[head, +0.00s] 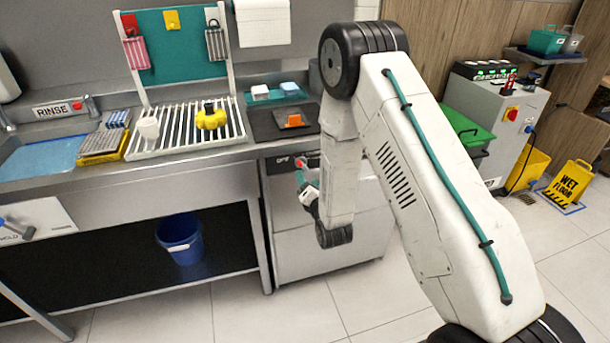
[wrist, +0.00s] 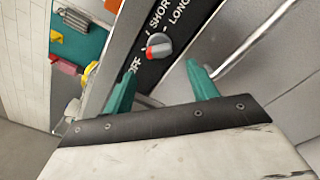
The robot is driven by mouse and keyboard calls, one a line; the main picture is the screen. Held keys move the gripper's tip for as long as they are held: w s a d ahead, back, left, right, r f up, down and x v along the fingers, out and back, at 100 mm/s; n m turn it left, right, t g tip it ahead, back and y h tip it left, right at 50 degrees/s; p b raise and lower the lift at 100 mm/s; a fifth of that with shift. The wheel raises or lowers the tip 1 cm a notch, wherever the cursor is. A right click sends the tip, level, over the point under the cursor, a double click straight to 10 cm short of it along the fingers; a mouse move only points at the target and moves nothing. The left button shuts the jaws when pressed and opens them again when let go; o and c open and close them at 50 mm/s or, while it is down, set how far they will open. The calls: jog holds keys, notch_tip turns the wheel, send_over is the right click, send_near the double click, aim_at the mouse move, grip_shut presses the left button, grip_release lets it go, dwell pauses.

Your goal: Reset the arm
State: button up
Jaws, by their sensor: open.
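My gripper (wrist: 160,88) shows in the wrist view with two teal fingers spread apart and nothing between them. In that view it faces a black control panel marked OFF, SHORT and LONG, with a red and grey knob (wrist: 158,46) beyond the fingertips. The knob's pointer is near the OFF side, though the exact setting is hard to read. In the head view my arm is folded, with the wrist hanging in front of the grey cabinet (head: 300,245) under the counter.
A drying rack (head: 180,142) with a yellow part (head: 211,117) and a white cup (head: 149,129) stands on the counter. An orange block (head: 293,121) lies on a dark mat. A blue bucket (head: 180,238) sits on the lower shelf. Floor in front is clear; a wet-floor sign (head: 572,184) stands right.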

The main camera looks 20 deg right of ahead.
jog(key=shift+s, duration=0.7)
